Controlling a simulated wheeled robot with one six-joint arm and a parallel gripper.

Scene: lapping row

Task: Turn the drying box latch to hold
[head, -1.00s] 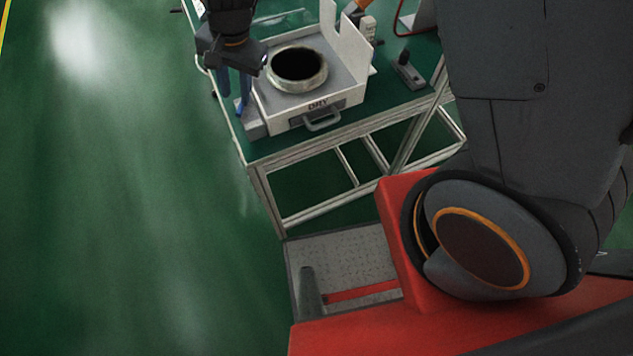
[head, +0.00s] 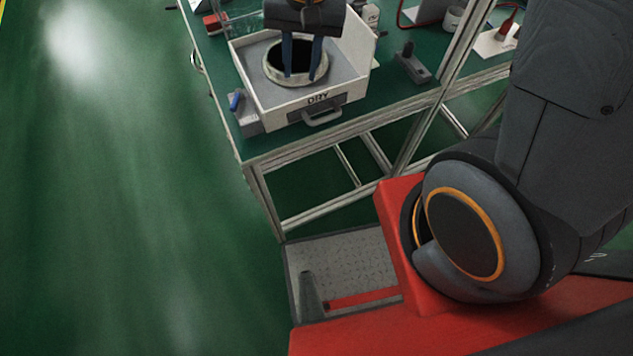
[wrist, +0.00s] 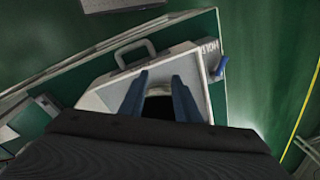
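The drying box (head: 272,118) is a white open-topped box marked DRY, with a grey handle on its front. A round pale ring with a dark opening (head: 270,76) sits inside it. The latch's blue lever (head: 235,101) is on a grey block at the box's left front corner. In the wrist view the blue lever (wrist: 221,66) stands at the right of the box (wrist: 101,96). My gripper (head: 302,77) is open and empty, with its two blue fingers apart over the ring, right of the latch. In the wrist view the fingers (wrist: 160,75) hide part of the ring.
The box stands near the front left corner of a green table (head: 350,105) with a metal frame. A dark grey device (head: 411,66) lies to its right. A red item (head: 213,23) is behind the box at the left. The floor left of the table is clear.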

